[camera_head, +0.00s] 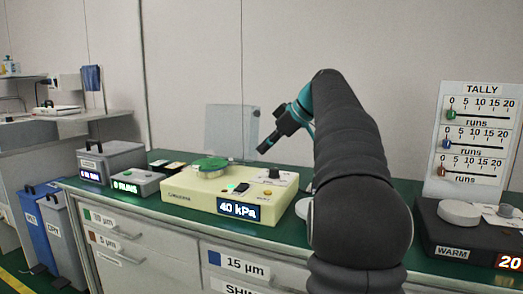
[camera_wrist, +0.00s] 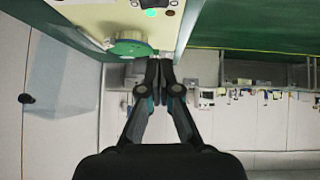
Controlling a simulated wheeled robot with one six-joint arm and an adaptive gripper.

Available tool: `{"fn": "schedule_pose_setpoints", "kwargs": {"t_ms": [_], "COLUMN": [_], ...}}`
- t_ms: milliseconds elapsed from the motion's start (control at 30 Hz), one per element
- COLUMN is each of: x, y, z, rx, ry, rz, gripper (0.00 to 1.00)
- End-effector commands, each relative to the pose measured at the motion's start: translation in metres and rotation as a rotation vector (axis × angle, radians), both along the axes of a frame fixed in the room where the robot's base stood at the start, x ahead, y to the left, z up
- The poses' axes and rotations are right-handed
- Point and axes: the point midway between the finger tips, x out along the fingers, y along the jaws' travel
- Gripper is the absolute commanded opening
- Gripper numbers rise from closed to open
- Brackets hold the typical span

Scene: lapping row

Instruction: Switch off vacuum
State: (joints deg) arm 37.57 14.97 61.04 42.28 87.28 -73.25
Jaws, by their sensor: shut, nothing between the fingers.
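The cream vacuum unit (camera_head: 190,197) stands on the green bench top, and its display (camera_head: 237,209) reads 40 kPa. Its top carries a small green light (camera_head: 231,187), a black switch (camera_head: 242,188), a dark knob (camera_head: 274,173) on a pale plate and a yellow button (camera_head: 268,193). A round green plate (camera_head: 210,163) sits at its left end. In the wrist view the lit green light (camera_wrist: 151,12) and green plate (camera_wrist: 130,48) show at the top. My gripper (camera_head: 264,149) is shut and empty, above and behind the unit, apart from it; its fingertips (camera_wrist: 159,63) meet in the wrist view.
A grey box (camera_head: 110,160) and a small counter unit (camera_head: 137,182) stand left of the vacuum unit. A black WARM plate (camera_head: 455,228) and the TALLY board (camera_head: 478,130) are at the right. A clear panel (camera_head: 231,130) stands behind. My arm hides part of the bench.

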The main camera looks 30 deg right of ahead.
Motion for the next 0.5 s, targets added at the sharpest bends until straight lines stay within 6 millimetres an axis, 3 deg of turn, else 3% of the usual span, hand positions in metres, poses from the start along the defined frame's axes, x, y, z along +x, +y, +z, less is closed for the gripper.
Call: {"fn": "schedule_pose_setpoints", "kwargs": {"t_ms": [267,500], "x": [0.000,0.012], "y": [0.000,-0.013], "z": [-0.003,-0.031], "rx": [0.000,-0.014], "ry": [0.000,-0.015], "rz": [0.000,-0.002], "gripper": [0.00,0.00]}}
